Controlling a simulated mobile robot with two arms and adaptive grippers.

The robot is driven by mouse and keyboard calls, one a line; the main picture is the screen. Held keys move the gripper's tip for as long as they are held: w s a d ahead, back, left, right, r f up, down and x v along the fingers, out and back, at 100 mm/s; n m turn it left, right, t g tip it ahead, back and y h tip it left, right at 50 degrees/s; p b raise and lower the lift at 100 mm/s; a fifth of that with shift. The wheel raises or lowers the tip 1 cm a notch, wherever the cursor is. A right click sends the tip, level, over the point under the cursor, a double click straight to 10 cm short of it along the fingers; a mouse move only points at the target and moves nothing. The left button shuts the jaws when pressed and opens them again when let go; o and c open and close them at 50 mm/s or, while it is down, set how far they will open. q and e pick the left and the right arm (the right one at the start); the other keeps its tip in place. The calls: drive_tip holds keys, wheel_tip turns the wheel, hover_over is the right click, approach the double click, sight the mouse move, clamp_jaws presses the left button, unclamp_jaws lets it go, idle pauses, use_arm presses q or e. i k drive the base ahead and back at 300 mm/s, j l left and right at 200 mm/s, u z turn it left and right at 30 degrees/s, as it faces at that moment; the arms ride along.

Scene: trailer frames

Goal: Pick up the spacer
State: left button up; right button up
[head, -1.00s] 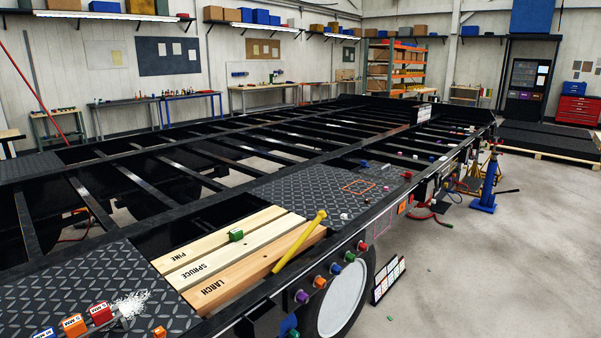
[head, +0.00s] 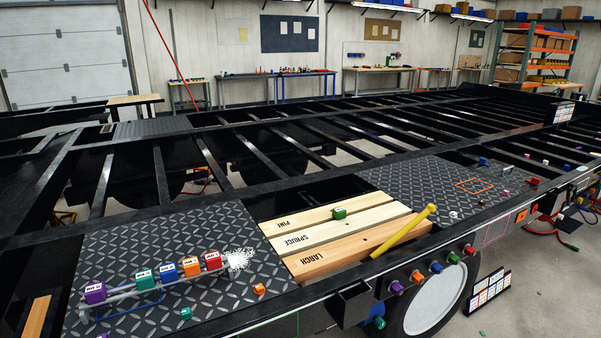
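No single thing is clearly marked as the spacer. A row of labelled blocks sits on a thin rack on the near-left tread plate: purple (head: 95,292), green (head: 145,279), blue (head: 168,271), orange (head: 190,266) and red (head: 212,260). Their labels are too small to read surely. A small loose orange piece (head: 259,289) and a small green piece (head: 186,313) lie on the same plate. A green block (head: 339,213) rests on the plank marked PINE. Neither of my grippers is in view.
Planks marked PINE, SPRUCE and LARCH (head: 340,256) lie between two tread plates. A yellow bar (head: 403,237) lies slanted across them. Coloured knobs (head: 436,267) line the frame's side above a wheel. The black trailer frame (head: 250,150) has open gaps between its beams.

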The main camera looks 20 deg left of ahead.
sight(96, 292)
drive_tip(key=u, duration=1.95)
